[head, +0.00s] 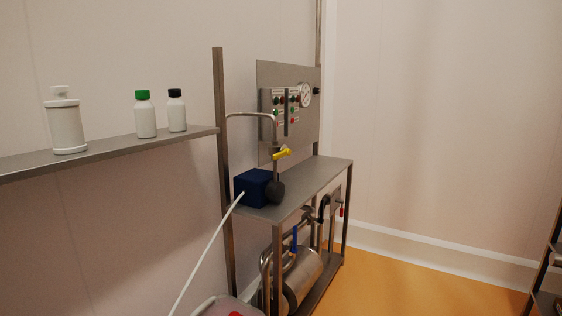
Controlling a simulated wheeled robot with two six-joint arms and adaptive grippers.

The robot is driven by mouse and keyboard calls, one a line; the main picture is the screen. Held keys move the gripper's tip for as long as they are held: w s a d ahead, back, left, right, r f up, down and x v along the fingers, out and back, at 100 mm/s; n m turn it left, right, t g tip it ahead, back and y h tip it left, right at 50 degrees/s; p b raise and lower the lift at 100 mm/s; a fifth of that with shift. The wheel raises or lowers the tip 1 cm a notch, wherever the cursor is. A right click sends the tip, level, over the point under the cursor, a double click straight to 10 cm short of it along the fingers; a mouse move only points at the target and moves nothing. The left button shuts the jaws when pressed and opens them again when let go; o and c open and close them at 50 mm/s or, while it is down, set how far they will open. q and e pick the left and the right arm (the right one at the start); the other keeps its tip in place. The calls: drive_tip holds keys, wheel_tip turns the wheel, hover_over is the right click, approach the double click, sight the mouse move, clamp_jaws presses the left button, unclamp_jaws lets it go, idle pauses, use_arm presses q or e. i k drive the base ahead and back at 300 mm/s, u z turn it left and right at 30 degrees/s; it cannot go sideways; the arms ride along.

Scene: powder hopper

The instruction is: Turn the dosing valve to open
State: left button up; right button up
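A small valve with a yellow handle (283,153) sits on a thin metal pipe (252,114) above the steel bench. The handle points to the right, close to level. Lower down, a blue handle (295,240) stands upright on the pipework under the bench, and a small red handle (341,211) hangs at the right. I cannot tell from the picture which of these is the dosing valve. Neither of my grippers is in view.
A dark blue box (252,188) with a black knob stands on the steel bench (322,172). A control panel (288,100) with a gauge is behind. White bottles (146,118) stand on the left shelf (110,147). The orange floor (410,285) at right is clear.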

sight(286, 152)
drive_tip(key=z, duration=0.5)
drive_tip(key=i, duration=1.3)
drive_tip(key=u, duration=0.25)
